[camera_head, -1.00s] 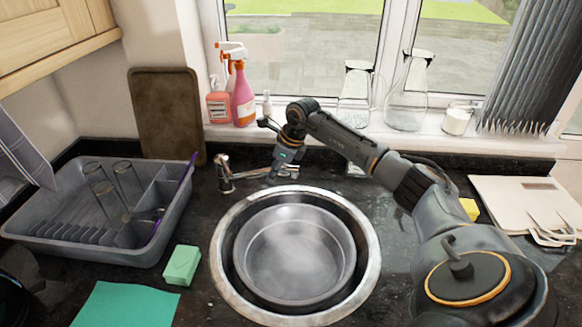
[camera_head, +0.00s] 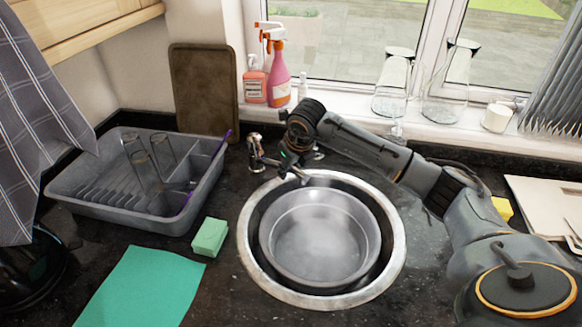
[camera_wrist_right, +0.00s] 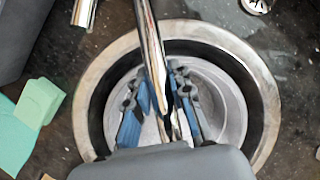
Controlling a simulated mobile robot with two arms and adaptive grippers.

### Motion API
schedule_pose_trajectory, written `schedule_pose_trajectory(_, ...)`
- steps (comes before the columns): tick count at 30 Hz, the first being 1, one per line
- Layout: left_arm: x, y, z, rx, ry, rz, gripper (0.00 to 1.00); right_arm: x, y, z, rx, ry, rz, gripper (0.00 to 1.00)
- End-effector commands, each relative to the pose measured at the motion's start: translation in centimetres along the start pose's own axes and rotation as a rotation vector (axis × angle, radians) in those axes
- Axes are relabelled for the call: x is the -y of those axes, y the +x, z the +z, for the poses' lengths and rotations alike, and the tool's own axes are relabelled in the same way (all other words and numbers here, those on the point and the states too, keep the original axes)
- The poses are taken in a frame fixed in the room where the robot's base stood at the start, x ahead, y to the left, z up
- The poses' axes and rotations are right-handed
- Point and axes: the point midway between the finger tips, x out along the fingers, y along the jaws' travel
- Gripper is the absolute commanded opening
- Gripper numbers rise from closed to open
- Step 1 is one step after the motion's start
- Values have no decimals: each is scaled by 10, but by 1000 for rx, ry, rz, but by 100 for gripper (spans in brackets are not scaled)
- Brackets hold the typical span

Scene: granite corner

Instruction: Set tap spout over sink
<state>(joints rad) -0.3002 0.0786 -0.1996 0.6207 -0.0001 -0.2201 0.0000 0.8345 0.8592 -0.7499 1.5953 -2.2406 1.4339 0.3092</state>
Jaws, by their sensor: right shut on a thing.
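The chrome tap (camera_head: 255,152) stands behind the round sink (camera_head: 245,240), at its back left. Its spout (camera_head: 299,174) now points forward and right, with its end at the sink's back rim. In the right wrist view the spout (camera_wrist_right: 148,38) runs down between the blue-padded fingers and lies across the rim, over the sink opening (camera_wrist_right: 92,100). My right gripper (camera_head: 291,162) is shut on the spout; its fingers also show in the wrist view (camera_wrist_right: 160,98). My left gripper is not in view.
A grey round basin (camera_head: 318,275) sits inside the sink. A dish rack (camera_head: 85,197) with glasses, a green sponge (camera_head: 209,237) and a green cloth (camera_head: 140,290) are to the left. Spray bottles (camera_head: 279,80) and glass carafes (camera_head: 392,98) line the windowsill.

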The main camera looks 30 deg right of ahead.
Motion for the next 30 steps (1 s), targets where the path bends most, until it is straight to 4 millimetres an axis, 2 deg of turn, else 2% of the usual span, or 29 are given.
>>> schedule_pose_trajectory(9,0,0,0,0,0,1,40,0,0,0,-1,1,1,0)
schedule_pose_trajectory(10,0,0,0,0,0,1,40,0,0,0,-1,1,1,27)
schedule_pose_trajectory(12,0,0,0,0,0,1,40,0,0,0,-1,1,0,41)
schedule_pose_trajectory(13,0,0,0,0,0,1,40,0,0,0,-1,1,1,45)
schedule_pose_trajectory(23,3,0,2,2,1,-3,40,0,-2,0,0,1,0,45)
schedule_pose_trajectory(26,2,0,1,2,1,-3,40,1,-12,1,2,1,-1,45)
schedule_pose_trajectory(30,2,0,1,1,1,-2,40,1,-39,2,5,-1,-2,45)
